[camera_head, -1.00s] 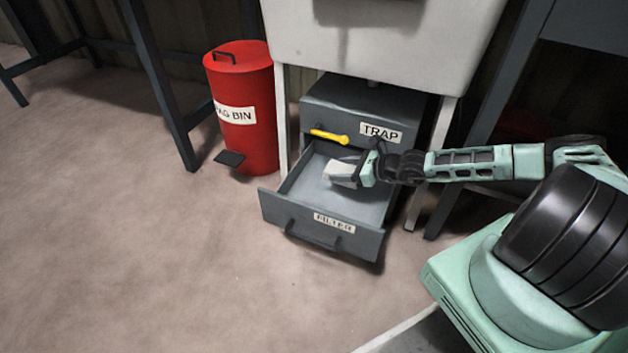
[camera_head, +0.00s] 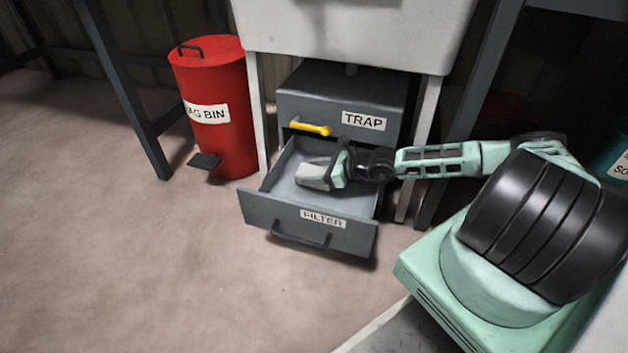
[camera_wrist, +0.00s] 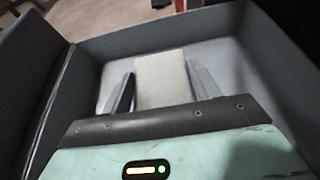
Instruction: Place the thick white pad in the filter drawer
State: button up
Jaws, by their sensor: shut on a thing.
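The thick white pad (camera_head: 312,177) is a pale block held in my gripper (camera_head: 318,178), inside the open drawer labelled FILTER (camera_head: 308,228). In the wrist view the pad (camera_wrist: 163,80) sits between my gripper's two fingers (camera_wrist: 160,88), with the drawer walls (camera_wrist: 150,38) around it. My gripper is shut on the pad. Whether the pad touches the drawer floor I cannot tell. The rest of the drawer floor in view is bare.
Above is a closed grey drawer labelled TRAP (camera_head: 363,121) with a yellow handle (camera_head: 310,128). A white basin-like unit (camera_head: 355,35) stands over the cabinet. A red rag bin (camera_head: 213,110) with a pedal stands to the left. The floor (camera_head: 130,260) in front is clear.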

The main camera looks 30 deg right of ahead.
notch_tip(320, 180, down, 2)
jog(key=shift+f+b, duration=0.25)
jog(key=shift+b, duration=0.65)
jog(key=shift+r, duration=0.1)
jog(key=o, duration=1)
jog(key=shift+c, duration=0.2)
